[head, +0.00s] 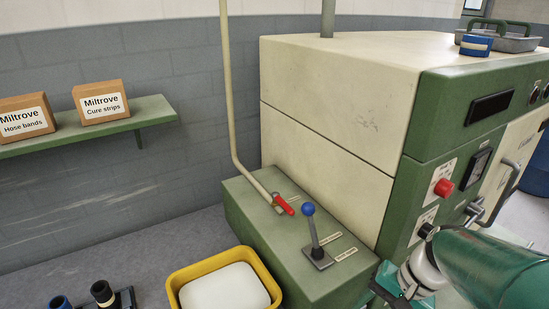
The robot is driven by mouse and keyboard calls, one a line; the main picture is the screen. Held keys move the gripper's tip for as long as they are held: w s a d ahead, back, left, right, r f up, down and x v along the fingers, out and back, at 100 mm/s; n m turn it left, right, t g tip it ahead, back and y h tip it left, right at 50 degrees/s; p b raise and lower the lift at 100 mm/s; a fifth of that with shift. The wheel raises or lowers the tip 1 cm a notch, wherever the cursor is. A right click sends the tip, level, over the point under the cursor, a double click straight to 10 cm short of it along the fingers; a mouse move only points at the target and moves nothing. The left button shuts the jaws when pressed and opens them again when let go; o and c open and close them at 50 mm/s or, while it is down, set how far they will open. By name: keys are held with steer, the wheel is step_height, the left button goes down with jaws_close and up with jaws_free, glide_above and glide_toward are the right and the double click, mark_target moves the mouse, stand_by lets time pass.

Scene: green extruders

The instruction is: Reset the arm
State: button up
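My arm (490,268), a green link with a white and black joint, enters the head view at the lower right. It lies in front of the lower part of the cream and green machine (340,130). A dark part of the arm near the bottom edge (388,290) is cut off by the frame. My gripper's fingertips do not show, so I cannot see whether it is open or holds anything.
A green box (245,215) carries a blue-knobbed lever (309,210) and a red-handled valve (284,205) on a pipe. A yellow bin (180,281) stands left of it. A shelf (155,111) holds two cartons. A red button (443,188) projects near my arm.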

steer(key=s+a+r+n+t+h, duration=0.1)
steer(key=a+r+n+t+h, duration=0.1)
steer(key=r, duration=0.3)
steer(key=s+a+r+n+t+h, duration=0.1)
steer(key=a+r+n+t+h, duration=0.1)
steer(key=r+n+t, duration=0.1)
step_height(320, 180, up, 2)
steer(key=shift+s+a+n+h, duration=0.3)
steer(key=shift+n+h, duration=0.1)
steer(key=shift+n, duration=0.3)
steer(key=shift+c, duration=0.2)
steer(key=shift+c, duration=1.3)
